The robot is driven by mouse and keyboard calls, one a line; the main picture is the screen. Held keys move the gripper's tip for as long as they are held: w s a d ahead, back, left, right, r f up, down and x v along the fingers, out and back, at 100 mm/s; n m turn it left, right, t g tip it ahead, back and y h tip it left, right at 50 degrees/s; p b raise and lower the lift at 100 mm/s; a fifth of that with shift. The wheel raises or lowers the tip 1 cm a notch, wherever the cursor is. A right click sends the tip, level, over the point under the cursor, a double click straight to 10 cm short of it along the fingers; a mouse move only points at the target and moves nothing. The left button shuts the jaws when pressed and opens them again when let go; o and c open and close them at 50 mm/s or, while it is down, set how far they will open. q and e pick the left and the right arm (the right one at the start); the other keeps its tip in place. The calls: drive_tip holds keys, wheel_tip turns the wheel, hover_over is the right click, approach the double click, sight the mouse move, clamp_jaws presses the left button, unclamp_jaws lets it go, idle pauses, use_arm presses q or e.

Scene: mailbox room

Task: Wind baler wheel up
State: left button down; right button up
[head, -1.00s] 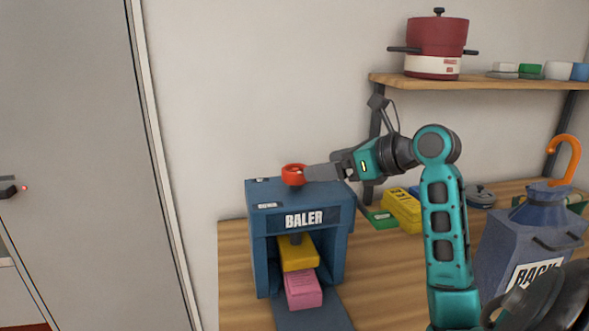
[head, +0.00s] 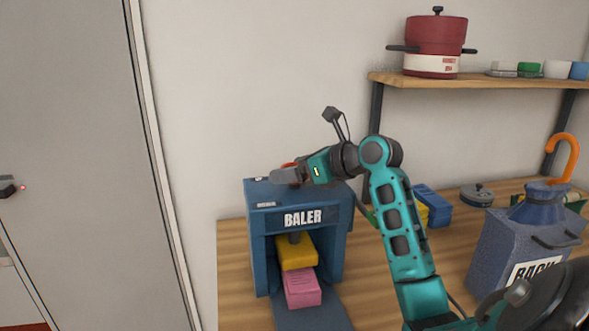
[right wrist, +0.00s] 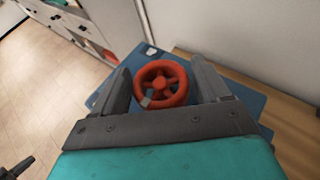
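The blue baler (head: 255,222) stands on the wooden table, with its front opening facing me. Its red wheel (right wrist: 162,84) lies on top; in the head view only a sliver of it shows behind my right gripper (head: 283,177). In the right wrist view, the open fingers of the right gripper (right wrist: 161,70) stand on either side of the wheel, with narrow gaps. A grey mark shows on the wheel's lower left rim. Inside the baler, a yellow block (head: 296,254) hangs below a dark shaft, above or on a pink block (head: 303,290).
Blue and yellow blocks (head: 434,208) lie right of the baler, partly behind my right arm. A lidded dish (head: 477,195) and a blue-grey bag-like container (head: 510,245) stand farther right. A shelf (head: 480,81) holds a red pot (head: 436,40). A grey door (head: 70,150) is at left.

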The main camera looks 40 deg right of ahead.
drive_tip(key=c, duration=0.7)
drive_tip(key=shift+n+y, duration=0.3)
drive_tip(key=n+g+y, duration=0.2)
drive_tip(key=n+y, duration=0.1)
drive_tip(key=n+g+y, duration=0.2)
drive_tip(key=n+y, duration=0.1)
drive_tip(key=shift+r+y, duration=0.1)
drive_tip(key=shift+y, duration=0.2)
drive_tip(key=n+g+y, duration=0.2)
drive_tip(key=n+g, duration=0.1)
drive_tip(key=shift+n, duration=0.4)
drive_tip(key=shift+n+g+y, duration=0.5)
drive_tip(key=shift+n+g, duration=0.8)
drive_tip(key=shift+g, duration=0.4)
drive_tip(key=shift+n+g, duration=0.6)
drive_tip(key=shift+g, duration=0.1)
drive_tip(key=o, duration=0.9)
drive_tip(key=shift+o, duration=0.2)
